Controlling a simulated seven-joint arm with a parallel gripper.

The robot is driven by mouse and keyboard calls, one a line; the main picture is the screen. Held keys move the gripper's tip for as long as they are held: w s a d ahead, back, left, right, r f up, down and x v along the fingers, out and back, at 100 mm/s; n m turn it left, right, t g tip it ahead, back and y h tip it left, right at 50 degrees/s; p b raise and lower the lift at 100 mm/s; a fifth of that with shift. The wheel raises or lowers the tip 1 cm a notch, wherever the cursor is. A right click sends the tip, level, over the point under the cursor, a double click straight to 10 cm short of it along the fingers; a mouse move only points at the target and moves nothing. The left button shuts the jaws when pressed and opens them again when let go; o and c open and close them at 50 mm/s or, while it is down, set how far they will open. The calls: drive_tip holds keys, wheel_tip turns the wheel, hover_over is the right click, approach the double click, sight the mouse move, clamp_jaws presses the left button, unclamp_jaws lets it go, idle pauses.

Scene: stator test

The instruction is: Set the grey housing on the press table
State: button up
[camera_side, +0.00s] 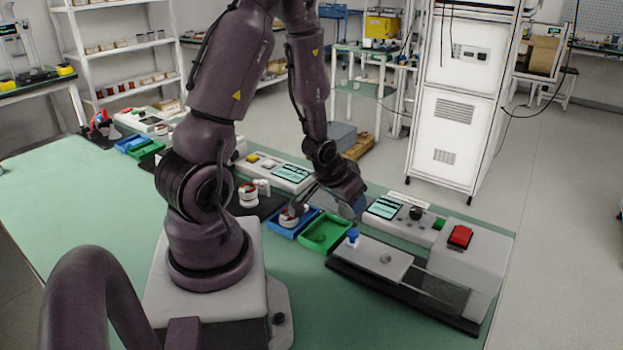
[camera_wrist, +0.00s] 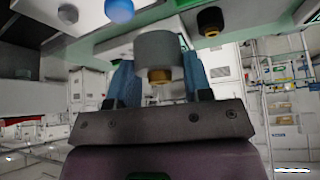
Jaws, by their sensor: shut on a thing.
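The grey housing (camera_wrist: 160,47) is a grey cylinder with a brass-coloured end, held between the blue fingers of my gripper (camera_wrist: 158,70) in the wrist view. In the side view my gripper (camera_side: 354,204) is in the air above and behind the green bin; I cannot make out the housing clearly there. The press table looks to be the light grey plate (camera_side: 368,254) on a dark base, in front of the press (camera_side: 470,262) with the red button. A blue knob (camera_side: 353,237) and a small grey stub (camera_side: 386,259) stand on the plate.
A blue bin (camera_side: 281,231) with a white and copper-coloured part and a green bin (camera_side: 322,238) stand left of the plate. A tester with a screen and black knob (camera_side: 416,213) is behind it. The green bench top (camera_side: 330,318) is clear in front.

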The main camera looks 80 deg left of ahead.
drive_tip(key=w+d+m+h, duration=0.1)
drive_tip(key=w+d+m, duration=0.1)
drive_tip(key=w+d+m+h, duration=0.1)
drive_tip(key=w+d+m, duration=0.1)
drive_tip(key=d+m, duration=0.1)
drive_tip(key=w+d+r+m+h, duration=0.1)
drive_tip(key=w+d+m, duration=0.1)
drive_tip(key=d, duration=0.1)
drive_tip(key=shift+w+d+m+t+h, duration=0.1)
drive_tip(key=shift+d+m+t+h, duration=0.2)
drive_tip(key=shift+t+h, duration=0.1)
drive_tip(key=shift+w+d+m, duration=0.1)
drive_tip(key=shift+d+m, duration=0.05)
drive_tip(key=shift+m, duration=0.25)
drive_tip(key=shift+d+f, duration=0.1)
drive_tip(key=shift+f, duration=2.25)
drive_tip(key=shift+f, duration=0.2)
drive_tip(key=shift+f, duration=0.75)
drive_tip(key=shift+f, duration=0.45)
